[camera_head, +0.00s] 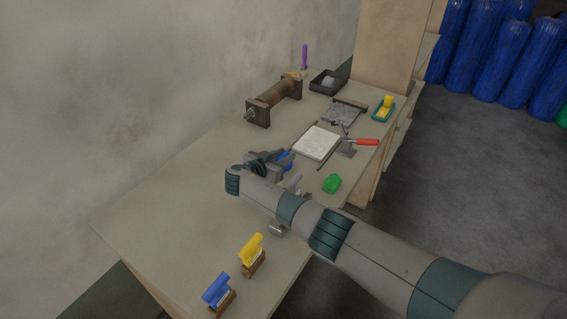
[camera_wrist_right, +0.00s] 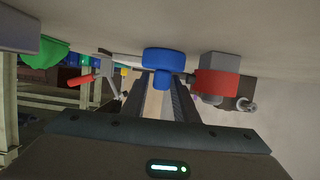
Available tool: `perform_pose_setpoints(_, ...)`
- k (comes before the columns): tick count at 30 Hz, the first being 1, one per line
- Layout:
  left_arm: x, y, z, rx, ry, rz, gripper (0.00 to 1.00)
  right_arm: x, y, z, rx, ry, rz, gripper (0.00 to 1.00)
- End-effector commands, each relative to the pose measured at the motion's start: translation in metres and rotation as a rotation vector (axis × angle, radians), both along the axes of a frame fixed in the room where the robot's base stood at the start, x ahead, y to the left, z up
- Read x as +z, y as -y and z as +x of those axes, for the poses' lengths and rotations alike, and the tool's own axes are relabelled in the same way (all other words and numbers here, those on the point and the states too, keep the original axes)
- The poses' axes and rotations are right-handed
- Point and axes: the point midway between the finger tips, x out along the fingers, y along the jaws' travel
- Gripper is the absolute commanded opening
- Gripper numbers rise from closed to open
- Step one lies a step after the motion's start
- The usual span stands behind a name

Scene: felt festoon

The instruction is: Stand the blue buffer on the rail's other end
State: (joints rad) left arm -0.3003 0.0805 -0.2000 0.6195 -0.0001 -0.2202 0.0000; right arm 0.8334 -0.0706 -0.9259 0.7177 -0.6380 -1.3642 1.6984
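The blue buffer (camera_wrist_right: 163,60) is just ahead of my right gripper's fingertips in the wrist view. Its narrow stem shows in the gap between the fingers. Blue also shows beside the gripper in the head view (camera_head: 286,159). My right gripper (camera_wrist_right: 157,92) has its fingers apart, and a beige strip shows between them. I cannot tell whether a finger touches the stem. In the head view my right gripper (camera_head: 268,162) is low over the table. A grey metal piece (camera_head: 278,229) shows below my forearm; I cannot tell whether it belongs to the rail, which I cannot make out. My left gripper is out of view.
A red and grey block (camera_wrist_right: 217,78) stands close beside the buffer. A green piece (camera_head: 331,183), a pale board (camera_head: 317,142) and a red-handled clamp (camera_head: 362,142) lie beyond. A brown roller (camera_head: 273,97) stands at the back. Yellow (camera_head: 252,250) and blue (camera_head: 217,289) handled tools stand in front. The table's left is clear.

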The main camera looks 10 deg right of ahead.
Motion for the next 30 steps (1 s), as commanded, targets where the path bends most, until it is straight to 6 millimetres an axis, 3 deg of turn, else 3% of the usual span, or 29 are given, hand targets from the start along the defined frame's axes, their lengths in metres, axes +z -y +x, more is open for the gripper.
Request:
perform_pose_setpoints(6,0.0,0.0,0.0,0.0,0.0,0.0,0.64,0.0,0.0,0.0,0.0,0.0,0.0,0.27)
perform_pose_setpoints(9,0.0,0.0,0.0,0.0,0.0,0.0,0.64,0.0,0.0,0.0,0.0,0.0,0.0,0.03)
perform_pose_setpoints(10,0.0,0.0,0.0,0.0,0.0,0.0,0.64,0.0,0.0,0.0,0.0,0.0,0.0,0.0)
perform_pose_setpoints(23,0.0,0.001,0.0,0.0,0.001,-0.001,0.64,0.003,0.0,0.0,0.0,0.0,0.0,0.0)
perform_pose_setpoints(30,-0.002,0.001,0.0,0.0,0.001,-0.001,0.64,0.022,-0.001,0.0,0.001,0.002,0.002,0.0)
